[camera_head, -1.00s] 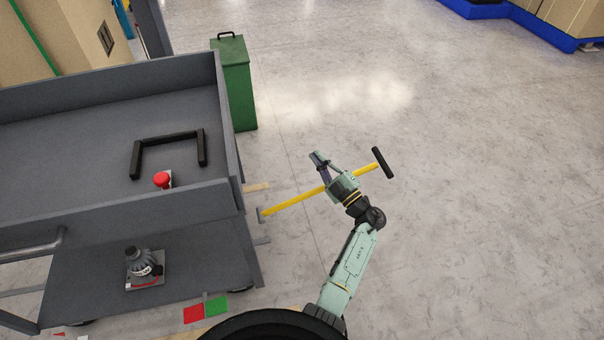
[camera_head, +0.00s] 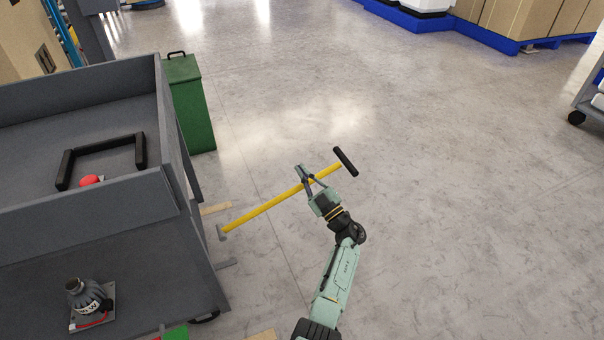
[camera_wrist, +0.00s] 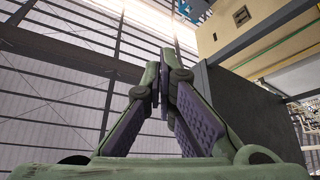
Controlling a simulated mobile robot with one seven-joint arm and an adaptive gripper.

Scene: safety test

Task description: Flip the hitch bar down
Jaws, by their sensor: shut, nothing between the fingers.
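The hitch bar (camera_head: 262,207) is a yellow pole with a black crosswise handle (camera_head: 345,161) at its free end. Its other end meets a grey bracket at the lower right edge of the grey cart (camera_head: 95,232). The bar slants up and right from there in the head view. My gripper (camera_head: 302,172) overlaps the bar in the picture, nearer its handle end; I cannot tell whether they touch. In the wrist view the fingers (camera_wrist: 164,70) come together at the tips with nothing between them. The bar does not show in the wrist view.
A green bin (camera_head: 190,105) stands behind the cart. A red button (camera_head: 90,180) and a black U-shaped handle (camera_head: 105,150) are on the cart, and a grey device (camera_head: 88,297) sits on its lower shelf. The floor to the right is mostly clear.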

